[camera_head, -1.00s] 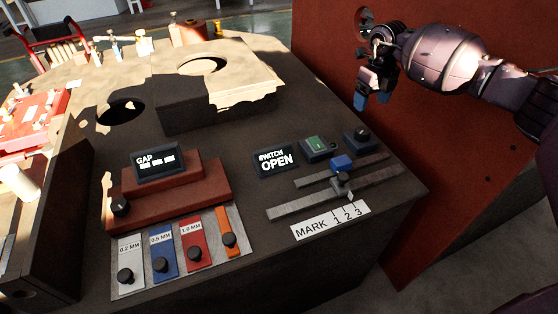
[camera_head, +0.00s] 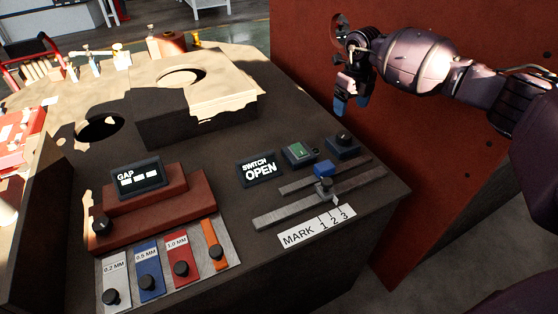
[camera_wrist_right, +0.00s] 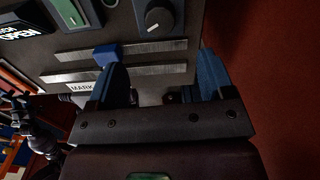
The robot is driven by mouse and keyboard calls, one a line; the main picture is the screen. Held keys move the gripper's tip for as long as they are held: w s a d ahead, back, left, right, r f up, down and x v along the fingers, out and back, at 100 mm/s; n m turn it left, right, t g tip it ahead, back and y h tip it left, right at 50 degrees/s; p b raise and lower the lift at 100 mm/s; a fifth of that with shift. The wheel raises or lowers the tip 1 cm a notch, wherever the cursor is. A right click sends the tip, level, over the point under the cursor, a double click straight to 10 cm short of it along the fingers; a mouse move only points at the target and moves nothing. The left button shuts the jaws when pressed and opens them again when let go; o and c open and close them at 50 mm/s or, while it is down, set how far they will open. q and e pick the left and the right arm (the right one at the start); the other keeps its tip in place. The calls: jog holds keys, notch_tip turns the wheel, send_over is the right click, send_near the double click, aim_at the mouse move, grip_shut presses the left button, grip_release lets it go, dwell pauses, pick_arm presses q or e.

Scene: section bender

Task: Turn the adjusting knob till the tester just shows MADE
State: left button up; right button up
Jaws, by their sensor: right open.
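The tester's dark display (camera_head: 259,169) reads SWITCH OPEN. Right of it, past a green button block, a round black knob (camera_head: 343,138) sits on a dark blue block. In the right wrist view this knob (camera_wrist_right: 158,18) has a white pointer line and lies beyond the fingertips. My right gripper (camera_head: 350,104) is open and empty, with blue fingertips pointing down, above and behind the knob in the head view. Its two spread fingers (camera_wrist_right: 163,82) show in the right wrist view, apart from the knob. My left gripper is out of view.
Two grey bars with a blue slider (camera_head: 323,170) and a small clamp (camera_head: 325,187) lie before the knob, above a MARK 1 2 3 label (camera_head: 316,226). A GAP display (camera_head: 137,177) and several coloured gauge strips stand left. A red panel (camera_head: 420,160) rises behind.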

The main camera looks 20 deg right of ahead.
aim_at(345, 134)
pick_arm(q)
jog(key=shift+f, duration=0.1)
pick_arm(e)
jog(key=shift+f, duration=0.1)
jog(key=m+b, duration=0.1)
jog(key=f+m+b, duration=0.1)
jog(key=shift+m, duration=1.2)
notch_tip(345, 134, down, 9)
jog(key=b, duration=0.2)
jog(key=shift+r+b, duration=0.15)
jog(key=shift+b, duration=0.2)
jog(key=shift+f, duration=0.5)
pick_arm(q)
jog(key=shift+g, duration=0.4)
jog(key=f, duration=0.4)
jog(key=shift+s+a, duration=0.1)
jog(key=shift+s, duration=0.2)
